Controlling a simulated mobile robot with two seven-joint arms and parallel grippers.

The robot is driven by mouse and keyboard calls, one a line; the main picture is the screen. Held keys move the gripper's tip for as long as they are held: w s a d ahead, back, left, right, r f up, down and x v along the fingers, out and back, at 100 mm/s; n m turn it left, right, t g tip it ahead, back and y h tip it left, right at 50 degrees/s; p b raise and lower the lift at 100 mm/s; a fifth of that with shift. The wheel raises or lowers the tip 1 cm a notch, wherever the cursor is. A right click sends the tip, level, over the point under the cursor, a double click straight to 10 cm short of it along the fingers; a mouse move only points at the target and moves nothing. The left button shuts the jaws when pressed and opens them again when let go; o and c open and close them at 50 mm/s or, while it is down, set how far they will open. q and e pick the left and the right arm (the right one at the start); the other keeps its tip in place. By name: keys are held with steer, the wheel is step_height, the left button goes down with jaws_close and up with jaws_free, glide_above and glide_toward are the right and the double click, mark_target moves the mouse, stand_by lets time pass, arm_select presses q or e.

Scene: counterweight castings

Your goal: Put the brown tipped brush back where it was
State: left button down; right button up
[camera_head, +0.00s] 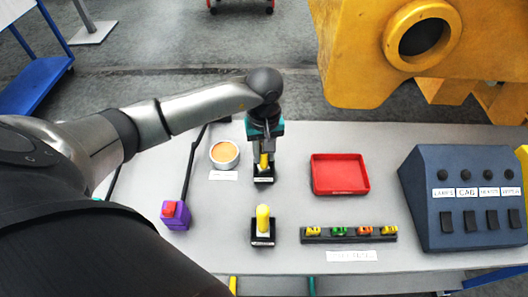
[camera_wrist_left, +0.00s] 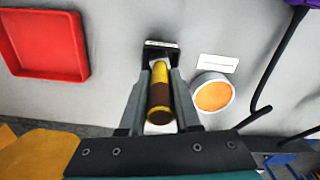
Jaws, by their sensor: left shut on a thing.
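The brown tipped brush (camera_wrist_left: 159,98) is a yellow stick with a brown end, and its brown end faces the left wrist camera. My left gripper (camera_head: 264,154) is shut on it, with one finger on each side. The brush's yellow part (camera_head: 264,162) shows just below the gripper in the head view. Its lower end meets or hovers over a small black labelled holder (camera_head: 264,180), also in the left wrist view (camera_wrist_left: 161,44); I cannot tell whether it is seated. A second yellow piece (camera_head: 263,218) stands upright in another black holder (camera_head: 262,242) nearer the front. My right gripper is out of view.
A round tin with orange contents (camera_head: 224,154) stands left of the gripper. A red tray (camera_head: 339,174) lies to the right. A rack of coloured pieces (camera_head: 348,235), a blue switch box (camera_head: 462,190) and a purple box with a red button (camera_head: 175,214) share the grey table.

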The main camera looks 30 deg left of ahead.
arm_select(q)
steer(key=c, duration=0.6)
jaws_free()
step_height(320, 180, up, 12)
steer(key=shift+r+b, duration=0.1)
steer(key=shift+b, duration=0.25)
